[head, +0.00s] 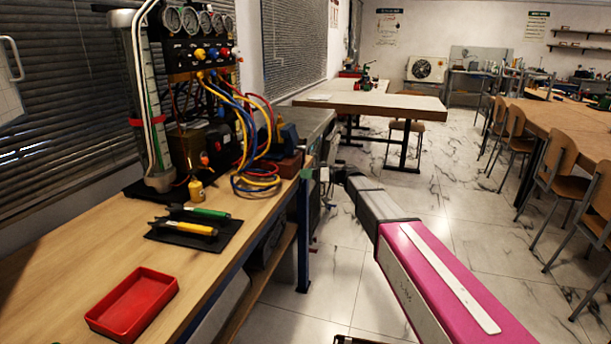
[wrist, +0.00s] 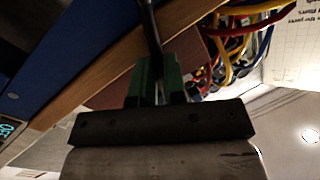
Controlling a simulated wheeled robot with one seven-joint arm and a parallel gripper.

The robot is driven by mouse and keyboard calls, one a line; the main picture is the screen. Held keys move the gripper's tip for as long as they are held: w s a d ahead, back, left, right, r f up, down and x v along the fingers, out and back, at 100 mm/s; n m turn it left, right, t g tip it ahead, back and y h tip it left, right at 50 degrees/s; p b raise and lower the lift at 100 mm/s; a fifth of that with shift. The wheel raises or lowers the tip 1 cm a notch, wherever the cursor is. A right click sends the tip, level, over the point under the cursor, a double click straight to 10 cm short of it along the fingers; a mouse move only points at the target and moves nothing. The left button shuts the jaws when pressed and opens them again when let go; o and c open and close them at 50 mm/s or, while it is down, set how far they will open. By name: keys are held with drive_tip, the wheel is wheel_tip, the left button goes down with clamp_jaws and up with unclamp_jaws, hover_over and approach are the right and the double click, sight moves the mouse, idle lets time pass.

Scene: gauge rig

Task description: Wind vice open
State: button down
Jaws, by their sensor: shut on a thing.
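The vice (head: 289,133) looks like a small blue body above a reddish-brown block at the far right corner of the workbench, partly behind coloured hoses. My gripper (head: 307,174) is at that corner, its green fingertips just off the bench edge. In the wrist view my gripper (wrist: 157,82) has its two green fingers closed around a thin dark bar (wrist: 150,30), apparently the vice handle. The bar runs up out of the picture. The vice jaws and their gap cannot be made out.
Chairs (head: 560,150) stand right; open floor (head: 465,230) lies between.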

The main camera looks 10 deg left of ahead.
drive_tip(key=w+n, duration=0.2)
drive_tip(key=shift+w+d+f+n+h, duration=0.1)
drive_tip(key=shift+w+f+n+h, duration=0.2)
drive_tip(key=shift+w+f+n, duration=0.1)
drive_tip(key=w+r+n+t+h, duration=0.1)
drive_tip(key=w+r+n+t, duration=0.1)
drive_tip(key=w+n, duration=0.5)
drive_tip(key=shift+w+d+r+n, duration=0.15)
drive_tip(key=shift+w+r+n, duration=0.1)
drive_tip(key=shift+r+n, duration=0.25)
drive_tip(key=c, duration=1.2)
unclamp_jaws()
drive_tip(key=shift+f, duration=0.1)
drive_tip(key=shift+c, duration=0.2)
drive_tip(key=shift+o, duration=0.3)
